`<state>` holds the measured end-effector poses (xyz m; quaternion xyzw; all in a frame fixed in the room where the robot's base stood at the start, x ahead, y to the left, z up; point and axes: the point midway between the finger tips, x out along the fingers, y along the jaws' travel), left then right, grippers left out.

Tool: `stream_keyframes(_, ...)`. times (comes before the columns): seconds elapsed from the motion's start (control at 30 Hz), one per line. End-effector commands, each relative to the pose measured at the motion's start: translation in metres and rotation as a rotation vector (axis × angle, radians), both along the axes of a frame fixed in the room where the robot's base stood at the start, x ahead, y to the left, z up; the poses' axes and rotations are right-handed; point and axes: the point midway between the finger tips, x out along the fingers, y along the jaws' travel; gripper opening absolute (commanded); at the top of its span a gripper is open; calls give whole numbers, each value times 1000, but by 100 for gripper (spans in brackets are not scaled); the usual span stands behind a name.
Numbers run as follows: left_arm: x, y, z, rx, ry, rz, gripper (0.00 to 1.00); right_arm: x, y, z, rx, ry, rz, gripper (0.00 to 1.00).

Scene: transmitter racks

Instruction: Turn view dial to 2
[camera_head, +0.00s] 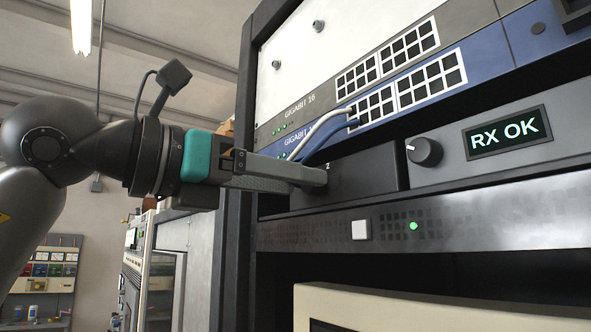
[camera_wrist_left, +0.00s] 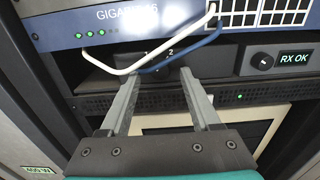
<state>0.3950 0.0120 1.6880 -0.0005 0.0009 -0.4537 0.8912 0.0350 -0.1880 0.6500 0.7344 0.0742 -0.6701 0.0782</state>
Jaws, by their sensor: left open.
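A black box (camera_head: 365,168) sits in the rack under the blue switch. In the left wrist view, the numerals 1 and 2 show on a dark box face (camera_wrist_left: 171,51), partly behind a white and a blue cable. The dial itself is dark there, and its pointer cannot be made out. My left gripper (camera_head: 318,180) reaches in from the left at the front of this box. In the left wrist view its fingers (camera_wrist_left: 157,76) are apart, on either side of the dark area below the numerals. Whether they touch anything is unclear. My right gripper is not in view.
A round black knob (camera_head: 424,152) and a display reading RX OK (camera_head: 505,131) are on the grey panel to the right. The white cable (camera_head: 318,131) and blue cable (camera_head: 328,138) hang close above my fingers. A perforated shelf front (camera_head: 480,217) with a white button (camera_head: 361,230) runs below.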

Motion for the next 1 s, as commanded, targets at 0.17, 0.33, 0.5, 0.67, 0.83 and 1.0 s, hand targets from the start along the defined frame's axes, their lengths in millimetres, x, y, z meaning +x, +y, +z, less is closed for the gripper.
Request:
stream_keyframes(0.17,7,-10,0,0,-1,-1,63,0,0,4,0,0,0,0)
stream_keyframes(0.33,8,-11,0,0,-1,0,63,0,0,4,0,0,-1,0)
stream_keyframes(0.5,8,-11,0,0,-1,0,57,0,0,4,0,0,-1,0)
stream_keyframes(0.67,8,-10,0,0,-1,0,39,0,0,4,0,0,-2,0)
stream_keyframes(0.83,7,-10,0,0,-1,0,20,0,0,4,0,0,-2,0)
stream_keyframes(1.0,7,-10,0,0,-1,0,0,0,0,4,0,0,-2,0)
